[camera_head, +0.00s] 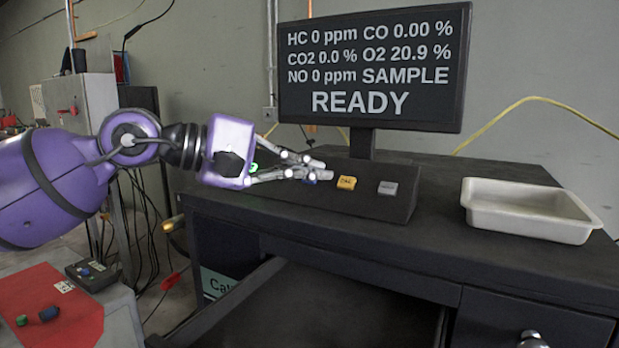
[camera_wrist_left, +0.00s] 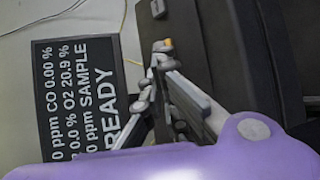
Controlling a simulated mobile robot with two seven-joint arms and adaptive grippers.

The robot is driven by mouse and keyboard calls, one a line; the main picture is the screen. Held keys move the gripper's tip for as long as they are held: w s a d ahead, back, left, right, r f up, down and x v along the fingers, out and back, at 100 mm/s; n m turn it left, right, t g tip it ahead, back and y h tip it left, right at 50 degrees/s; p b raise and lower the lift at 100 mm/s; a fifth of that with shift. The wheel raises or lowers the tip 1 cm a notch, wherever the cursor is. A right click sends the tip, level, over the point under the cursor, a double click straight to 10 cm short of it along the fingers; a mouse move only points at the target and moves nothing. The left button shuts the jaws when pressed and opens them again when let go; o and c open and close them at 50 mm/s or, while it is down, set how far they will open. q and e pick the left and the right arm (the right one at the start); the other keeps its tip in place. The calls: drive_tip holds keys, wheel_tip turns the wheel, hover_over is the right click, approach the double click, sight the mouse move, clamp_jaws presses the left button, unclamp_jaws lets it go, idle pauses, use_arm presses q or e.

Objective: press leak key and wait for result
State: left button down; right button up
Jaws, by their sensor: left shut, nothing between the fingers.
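The key console (camera_head: 400,207) stands on the black desk below the monitor. It has a green key (camera_head: 254,168), a blue key (camera_head: 311,182) mostly behind the fingers, a yellow key (camera_head: 347,183) and a grey key (camera_head: 388,188). I cannot make out which key is labelled leak. My left gripper (camera_head: 316,168) is shut and empty, its fingertips over the blue key, just left of the yellow one; contact is unclear. In the left wrist view the fingertips (camera_wrist_left: 161,52) are beside the yellow key (camera_wrist_left: 168,43). The monitor (camera_head: 372,68) reads READY, SAMPLE, O2 20.9 %.
A white tray (camera_head: 528,208) sits on the desk's right side. An open drawer (camera_head: 330,310) juts out at the front of the desk. A red-topped cart (camera_head: 45,300) with a small button box (camera_head: 92,274) stands at lower left. The desktop between console and tray is clear.

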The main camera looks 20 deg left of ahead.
use_arm(q)
drive_tip(key=shift+w+f, duration=0.1)
use_arm(e)
drive_tip(key=shift+f, duration=0.15)
idle(0.4)
use_arm(q)
drive_tip(key=shift+s+r, duration=0.3)
drive_tip(key=shift+r, duration=0.1)
drive_tip(key=shift+s+r, duration=0.2)
drive_tip(key=shift+s, duration=0.05)
use_arm(e)
drive_tip(key=shift+w+r, duration=0.2)
drive_tip(key=shift+r, duration=0.25)
